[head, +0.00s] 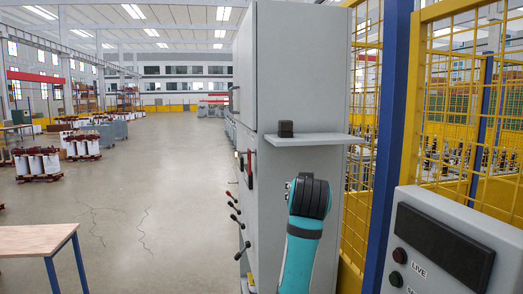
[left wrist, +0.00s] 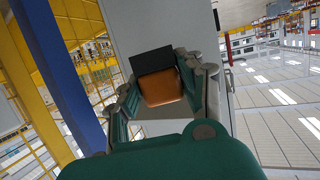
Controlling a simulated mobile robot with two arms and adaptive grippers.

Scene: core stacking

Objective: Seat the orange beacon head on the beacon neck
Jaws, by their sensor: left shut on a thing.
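The orange beacon head (left wrist: 161,88) is a block between the finger pads of my left gripper (left wrist: 160,98) in the left wrist view. The gripper is shut on it. A dark block (left wrist: 151,61) shows right beside the orange one there; I cannot tell whether they touch. In the head view a small dark block (head: 286,129), apparently the beacon neck, stands upright on a grey shelf (head: 310,140). My teal and black arm is below and in front of this shelf. The gripper and the orange head are hidden in that view. My right gripper is not in view.
A tall grey cabinet (head: 290,70) carries the shelf, with levers (head: 236,216) on its left side. A yellow mesh fence (head: 455,95) and blue post (head: 393,120) stand to the right. A grey control panel (head: 450,245) is near right, a wooden table (head: 35,239) near left.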

